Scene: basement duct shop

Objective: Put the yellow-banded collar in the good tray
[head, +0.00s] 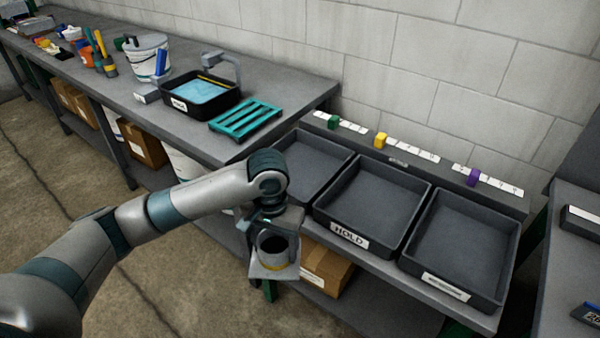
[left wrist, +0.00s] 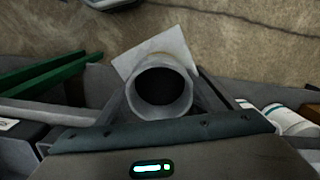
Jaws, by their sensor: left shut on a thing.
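The yellow-banded collar (head: 272,266) is a grey tube on a square flange, with a yellow band low on the tube. My left gripper (head: 273,228) is shut on it and holds it upright in the air, in front of the left tray and the shelf edge. In the left wrist view the collar (left wrist: 160,108) shows its round dark opening between the fingers, with a flange corner behind. Three dark trays stand in a row: a left tray (head: 335,152), a middle tray (head: 348,238) labelled HOLD, and a right tray (head: 445,288) with an unreadable label. The left tray's front is hidden by my arm. All three look empty.
Green (head: 333,122), yellow (head: 380,140) and purple (head: 473,177) blocks sit on a ledge behind the trays. A bench (head: 130,90) at left holds a black water-filled tub (head: 205,112), a teal rack (head: 246,118) and a bucket. Cardboard boxes sit below.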

